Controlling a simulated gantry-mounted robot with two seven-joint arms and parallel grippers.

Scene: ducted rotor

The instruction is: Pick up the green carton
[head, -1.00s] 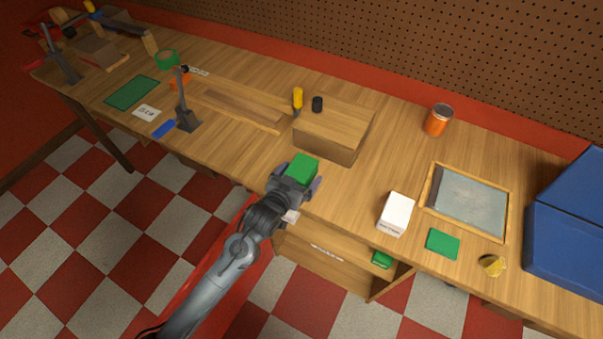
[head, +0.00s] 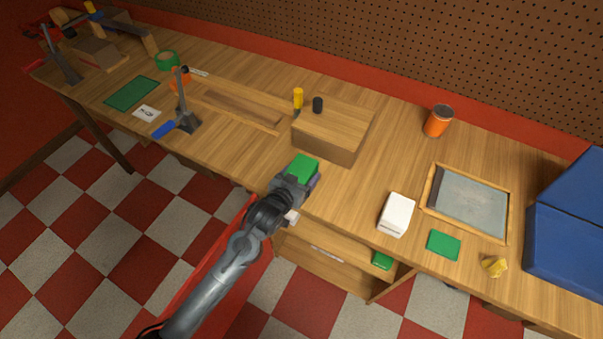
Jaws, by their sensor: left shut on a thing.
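The green carton (head: 304,166) is a small green box near the front edge of the workbench, in front of a wooden block. My left gripper (head: 299,183) is shut on its near part, and the far part with the top shows beyond the jaws. The arm and gripper hide the carton's near side and underside, so I cannot tell whether it touches the bench. My right gripper is not in view.
A wooden block (head: 331,134) stands just behind the carton. A white box (head: 397,214), a green square (head: 443,244) and a framed grey panel (head: 468,203) lie to the right. Below is an open drawer (head: 325,262) with a green item (head: 382,260).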

